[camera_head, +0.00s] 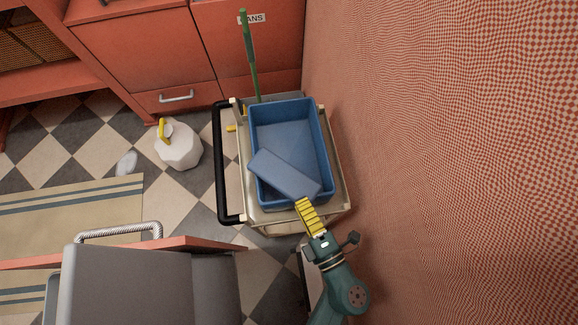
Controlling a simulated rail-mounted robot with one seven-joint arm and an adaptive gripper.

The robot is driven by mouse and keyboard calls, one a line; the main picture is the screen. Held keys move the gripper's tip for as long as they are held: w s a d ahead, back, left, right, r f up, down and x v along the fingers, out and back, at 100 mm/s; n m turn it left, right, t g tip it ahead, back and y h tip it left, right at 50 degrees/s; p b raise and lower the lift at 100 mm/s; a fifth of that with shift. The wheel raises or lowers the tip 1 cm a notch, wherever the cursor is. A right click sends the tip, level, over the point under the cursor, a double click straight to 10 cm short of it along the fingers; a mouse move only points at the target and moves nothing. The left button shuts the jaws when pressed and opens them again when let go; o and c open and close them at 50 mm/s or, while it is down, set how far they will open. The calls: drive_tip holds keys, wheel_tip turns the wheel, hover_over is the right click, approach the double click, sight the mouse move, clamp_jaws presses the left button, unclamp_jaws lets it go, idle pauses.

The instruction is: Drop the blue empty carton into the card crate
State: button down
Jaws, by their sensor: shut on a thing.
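My gripper (307,208), with yellow ribbed fingers, is shut on the near right end of a blue carton (284,174). The carton is a plain, flat, oblong box, held at a slant over the near half of an open blue crate (322,128). Its left corner reaches the crate's left rim in the picture. I cannot tell its height above the crate or whether it touches the rim. The crate's visible floor is bare, its near left part is hidden by the carton, and no label shows on it.
The crate sits on a beige cart (340,194) with a black handle (221,165). A green pole (250,55) stands behind it. A checkered wall (430,130) is close on the right. A white jug (180,147) stands on the floor. A red cabinet labelled "CANS" (251,19) is behind.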

wheel_tip(320, 180, up, 10)
drive_tip(key=p, duration=0.5)
